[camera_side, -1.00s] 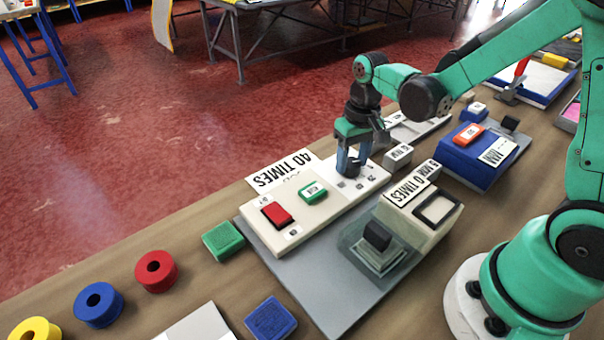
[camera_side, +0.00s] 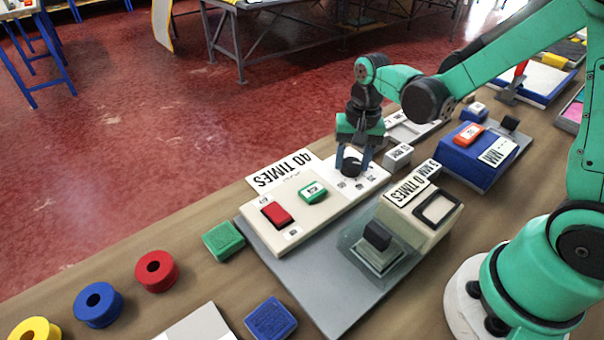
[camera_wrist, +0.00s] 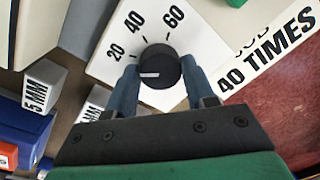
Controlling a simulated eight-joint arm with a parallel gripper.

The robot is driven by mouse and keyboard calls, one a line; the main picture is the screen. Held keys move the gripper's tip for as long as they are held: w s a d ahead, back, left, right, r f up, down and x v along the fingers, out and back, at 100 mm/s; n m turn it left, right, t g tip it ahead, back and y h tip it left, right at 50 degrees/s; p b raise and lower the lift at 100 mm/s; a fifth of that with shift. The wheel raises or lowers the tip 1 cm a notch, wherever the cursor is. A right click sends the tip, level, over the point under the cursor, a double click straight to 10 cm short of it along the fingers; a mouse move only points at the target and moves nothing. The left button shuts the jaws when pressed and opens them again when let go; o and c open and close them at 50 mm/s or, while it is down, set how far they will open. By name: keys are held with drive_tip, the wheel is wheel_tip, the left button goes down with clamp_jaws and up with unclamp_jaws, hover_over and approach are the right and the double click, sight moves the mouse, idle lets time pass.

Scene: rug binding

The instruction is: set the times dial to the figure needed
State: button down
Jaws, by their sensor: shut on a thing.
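The times dial (camera_wrist: 158,60) is a black round knob on a white plate marked 20, 40 and 60. Its white pointer line faces left in the wrist view, a little below the 20 mark. In the side view the dial (camera_side: 352,169) sits at the far end of the cream panel. My gripper (camera_side: 354,161) points down over it, one blue finger on each side, shut on the knob. A card (camera_side: 281,170) reading "40 TIMES" lies beside the panel; it also shows in the wrist view (camera_wrist: 268,55).
The panel also carries a red rocker (camera_side: 277,214) and a green button (camera_side: 312,191). A grey block (camera_side: 397,157) sits close beside the gripper. A blue unit (camera_side: 470,160) stands to the right.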

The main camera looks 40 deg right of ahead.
sight(353, 164)
drive_tip(key=m, duration=1.1)
drive_tip(key=shift+m+h, duration=0.3)
drive_tip(key=shift+m, duration=0.1)
idle(0.3)
drive_tip(key=shift+c, duration=1.5)
unclamp_jaws()
drive_tip(key=shift+r, duration=0.1)
drive_tip(key=shift+s+a+r, duration=0.1)
drive_tip(key=shift+s+r, duration=0.05)
drive_tip(key=shift+r, duration=2.6)
